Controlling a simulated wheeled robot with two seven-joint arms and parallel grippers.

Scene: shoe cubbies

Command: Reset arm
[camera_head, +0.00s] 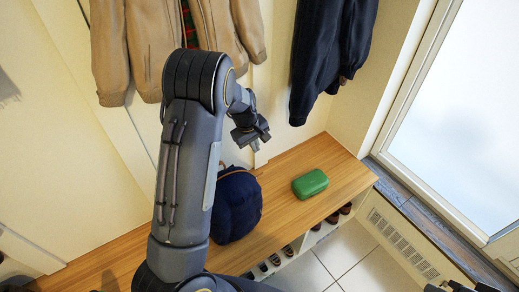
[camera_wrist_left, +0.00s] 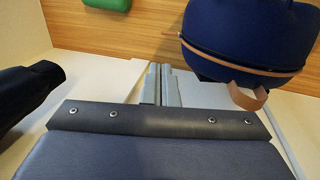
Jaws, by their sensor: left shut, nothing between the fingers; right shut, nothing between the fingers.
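My left arm rises through the middle of the head view and bends over at the top. Its gripper (camera_head: 258,138) hangs in front of the wall, above the bench, shut and empty. In the left wrist view the left gripper's fingers (camera_wrist_left: 160,85) are together with nothing between them. My right gripper (camera_head: 452,287) shows only in part at the bottom right edge of the head view, dark and low. It appears shut and empty.
A wooden bench (camera_head: 282,170) holds a navy backpack (camera_head: 238,208), partly behind my left arm, and a green case (camera_head: 310,184). Tan jackets (camera_head: 150,45) and a dark coat (camera_head: 330,50) hang above. Shoes (camera_head: 332,217) sit in cubbies below. A glazed door (camera_head: 450,110) stands at right.

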